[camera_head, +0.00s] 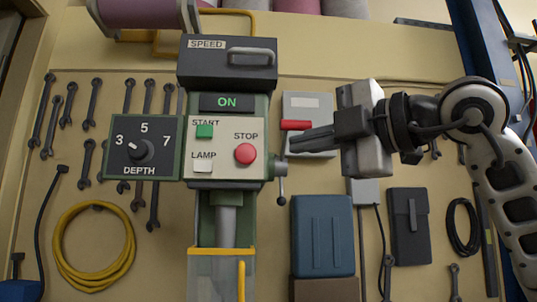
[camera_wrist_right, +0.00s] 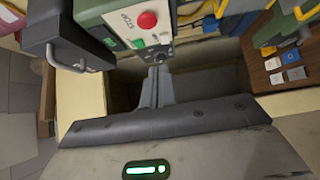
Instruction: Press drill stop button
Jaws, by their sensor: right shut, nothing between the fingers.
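The drill (camera_head: 228,190) stands upright in the middle of the head view. Its white control panel has a red round STOP button (camera_head: 245,154), a green START button (camera_head: 204,131) and a white LAMP button (camera_head: 203,166). A display (camera_head: 227,102) above reads ON in green. My right gripper (camera_head: 292,146) is shut and empty, its fingers pointing left, just right of the STOP button with a gap in the picture. In the right wrist view the STOP button (camera_wrist_right: 147,20) shows above the shut fingertips (camera_wrist_right: 160,68). My left gripper is not in view.
A DEPTH dial (camera_head: 141,149) sits left of the panel. A small lever (camera_head: 282,183) sticks out at the drill's right side. Behind, a board holds wrenches, a yellow cable coil (camera_head: 94,247) and a grey box with a red handle (camera_head: 308,104). A blue case (camera_head: 322,236) stands lower right.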

